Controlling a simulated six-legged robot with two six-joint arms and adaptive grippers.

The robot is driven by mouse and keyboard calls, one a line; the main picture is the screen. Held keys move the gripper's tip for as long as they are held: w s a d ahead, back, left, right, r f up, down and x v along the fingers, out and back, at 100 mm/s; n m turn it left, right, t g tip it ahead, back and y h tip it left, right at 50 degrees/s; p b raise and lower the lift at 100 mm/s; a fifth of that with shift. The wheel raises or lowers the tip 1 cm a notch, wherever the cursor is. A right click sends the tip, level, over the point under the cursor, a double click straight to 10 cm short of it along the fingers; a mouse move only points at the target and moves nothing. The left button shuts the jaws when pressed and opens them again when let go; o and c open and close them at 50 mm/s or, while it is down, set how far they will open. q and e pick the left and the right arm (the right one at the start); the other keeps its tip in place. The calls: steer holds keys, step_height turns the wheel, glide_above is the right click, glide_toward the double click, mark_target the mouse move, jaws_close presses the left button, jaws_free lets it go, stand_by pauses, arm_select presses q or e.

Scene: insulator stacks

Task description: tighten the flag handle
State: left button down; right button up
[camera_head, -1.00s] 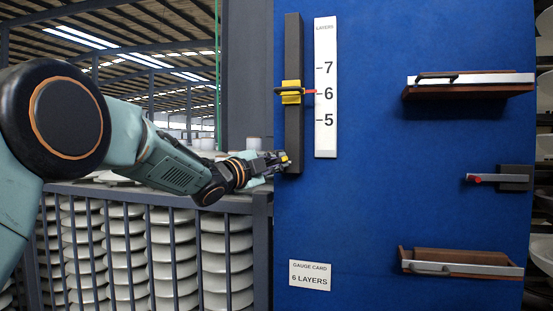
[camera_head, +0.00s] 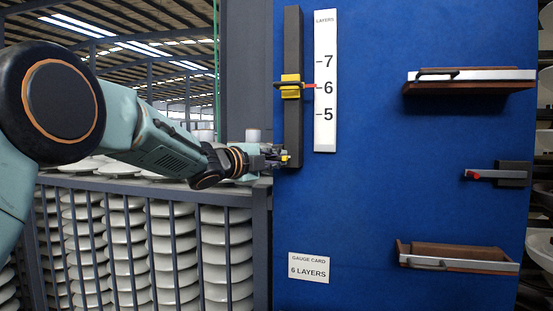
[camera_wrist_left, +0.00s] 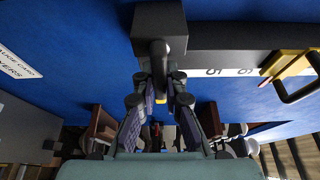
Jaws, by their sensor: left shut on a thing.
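The flag handle (camera_wrist_left: 160,62) is a dark rounded lever with a small yellow end, at the lower end of the dark upright rail (camera_head: 293,130). My left gripper (camera_head: 280,156) is at that lower end in the head view. In the left wrist view my left gripper (camera_wrist_left: 161,90) has its two fingers on either side of the handle, shut on it; the fingers partly hide it. A yellow slider (camera_head: 291,86) sits higher on the rail, its red pointer (camera_head: 310,86) at the 6 mark of the white scale (camera_head: 325,120). My right gripper is not in view.
The rail and scale are on a blue panel (camera_head: 370,200) with a gauge card (camera_head: 309,268) reading 6 layers. Two wooden ledges with handles (camera_head: 468,88) (camera_head: 458,256) and a red-tipped lever (camera_head: 492,175) are at right. A barred rack of insulator stacks (camera_head: 150,250) stands left.

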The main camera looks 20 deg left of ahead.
arm_select(q)
steer(key=shift+d+f, duration=0.1)
steer(key=shift+f, duration=0.25)
steer(key=c, duration=1.7)
jaws_free()
steer(key=o, duration=0.3)
steer(key=shift+s+r, duration=0.15)
steer(key=shift+r, duration=0.15)
steer(key=shift+a, duration=0.2)
steer(key=v, duration=1.2)
steer(key=shift+d, duration=0.15)
